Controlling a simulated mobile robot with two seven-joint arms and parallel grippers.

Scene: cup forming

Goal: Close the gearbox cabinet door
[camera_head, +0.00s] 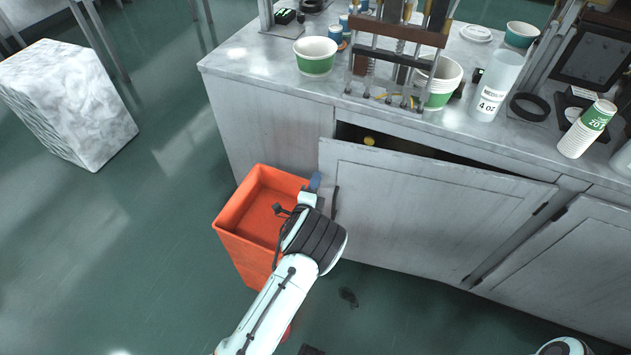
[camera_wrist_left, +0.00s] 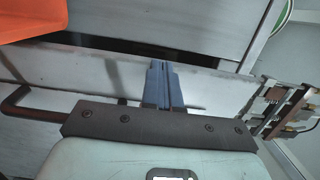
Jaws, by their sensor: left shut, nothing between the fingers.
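The cabinet door (camera_head: 430,205) is grey-white and stands ajar, hinged at its right side. A dark gap with a small yellow thing inside shows above its top edge. My left gripper (camera_head: 315,183) is at the door's free left edge, by the dark handle (camera_head: 335,203). In the left wrist view its blue fingers (camera_wrist_left: 160,82) are shut together and empty, over the door's pale edge (camera_wrist_left: 205,88), with the handle (camera_wrist_left: 22,104) to the left. I cannot tell whether the fingers touch the door. My right gripper is not in view.
An orange bin (camera_head: 258,192) stands on the floor just left of the gripper. The counter (camera_head: 250,60) above holds cups, a bottle (camera_head: 494,88) and a metal forming machine (camera_head: 398,45). A white marble-patterned block (camera_head: 65,100) is at the left. Floor between block and bin is clear.

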